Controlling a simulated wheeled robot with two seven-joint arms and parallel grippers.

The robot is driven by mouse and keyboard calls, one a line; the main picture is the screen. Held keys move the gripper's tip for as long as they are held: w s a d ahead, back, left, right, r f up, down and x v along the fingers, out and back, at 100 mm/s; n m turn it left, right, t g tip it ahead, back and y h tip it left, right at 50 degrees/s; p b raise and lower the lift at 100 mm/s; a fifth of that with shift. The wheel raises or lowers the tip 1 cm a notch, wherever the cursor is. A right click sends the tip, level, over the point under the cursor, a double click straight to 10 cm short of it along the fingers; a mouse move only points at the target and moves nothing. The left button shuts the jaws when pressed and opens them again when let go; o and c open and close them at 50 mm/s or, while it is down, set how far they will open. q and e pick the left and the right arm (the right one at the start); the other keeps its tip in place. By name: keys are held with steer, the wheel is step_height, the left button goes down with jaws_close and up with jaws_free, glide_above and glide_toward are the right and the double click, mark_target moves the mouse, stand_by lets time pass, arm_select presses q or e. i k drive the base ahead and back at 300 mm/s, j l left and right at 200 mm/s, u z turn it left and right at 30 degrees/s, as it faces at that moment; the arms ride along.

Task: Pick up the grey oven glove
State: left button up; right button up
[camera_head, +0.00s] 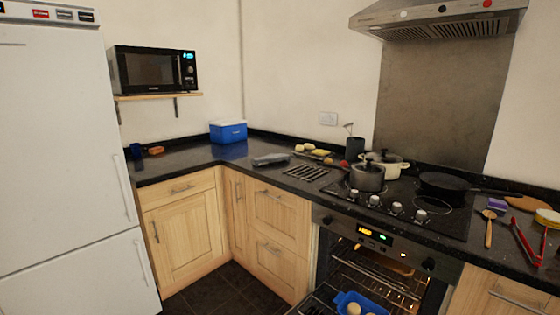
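A grey item that looks like the oven glove (270,159) lies flat on the dark granite counter (212,174), near the corner. It is right of and in front of the blue box and left of the dark slatted rack. It is small in the view, so its details are hard to tell. Neither of my grippers is in view.
A blue box (228,132), a slatted rack (305,173), and a grey pot (367,178) on the hob stand around it. The oven is open below, with a blue dish (372,307) low in front. Counter left of the glove is mostly clear.

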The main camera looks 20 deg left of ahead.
mark_target(272, 156)
steer(key=i+j+z, duration=0.2)
steer(key=j+z, duration=0.15)
steer(key=i+j+z, duration=0.1)
steer(key=j+z, duration=0.25)
steer(key=i+j+z, duration=0.1)
steer(key=j+z, duration=0.3)
